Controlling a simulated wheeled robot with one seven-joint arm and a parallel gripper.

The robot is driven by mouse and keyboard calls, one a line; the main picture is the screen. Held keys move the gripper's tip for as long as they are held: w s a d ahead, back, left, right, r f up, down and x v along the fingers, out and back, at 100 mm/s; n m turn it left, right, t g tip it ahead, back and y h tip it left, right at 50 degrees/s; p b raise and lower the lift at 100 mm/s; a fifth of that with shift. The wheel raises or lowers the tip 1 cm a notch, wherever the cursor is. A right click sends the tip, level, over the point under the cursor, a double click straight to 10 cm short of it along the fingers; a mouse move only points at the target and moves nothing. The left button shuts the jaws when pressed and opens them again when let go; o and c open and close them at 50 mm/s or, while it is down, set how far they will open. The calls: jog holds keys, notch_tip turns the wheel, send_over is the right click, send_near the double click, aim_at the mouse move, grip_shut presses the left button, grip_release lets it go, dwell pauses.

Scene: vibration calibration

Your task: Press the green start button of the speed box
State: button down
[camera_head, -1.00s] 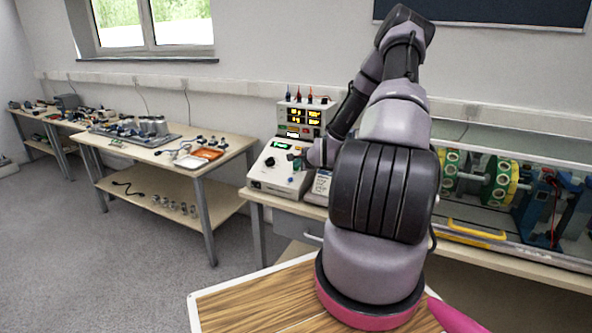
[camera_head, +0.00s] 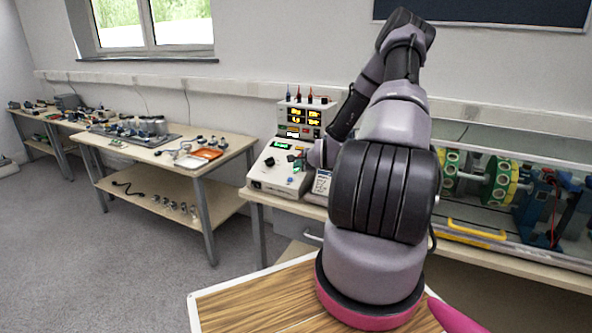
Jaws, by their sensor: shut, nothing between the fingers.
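The speed box (camera_head: 268,178) is a light box with a sloping front panel, standing on the bench at the middle of the view. Its panel carries a small lit display (camera_head: 281,145), a dark knob (camera_head: 270,161) and a small blue spot low on the right. My gripper (camera_head: 297,160) is small and dark at the right part of this panel. It is shut and empty. A small green spot, likely the start button (camera_head: 296,169), shows just below the fingertips. I cannot tell whether the fingers touch it.
A meter unit (camera_head: 304,117) with yellow readouts and upright leads stands behind the box. A small grey device (camera_head: 322,182) stands close on its right. A clear-covered rig (camera_head: 495,185) with green discs fills the right bench. My arm hides part of the bench.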

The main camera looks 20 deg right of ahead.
jog(key=shift+s+a+r, duration=0.2)
jog(key=shift+r, duration=0.45)
jog(key=r, duration=0.1)
jog(key=s+a+r, duration=0.1)
jog(key=r, duration=0.2)
jog(key=shift+s+a+r, duration=0.15)
jog(key=shift+a+r, duration=0.15)
jog(key=shift+a, duration=0.05)
dwell(0.6)
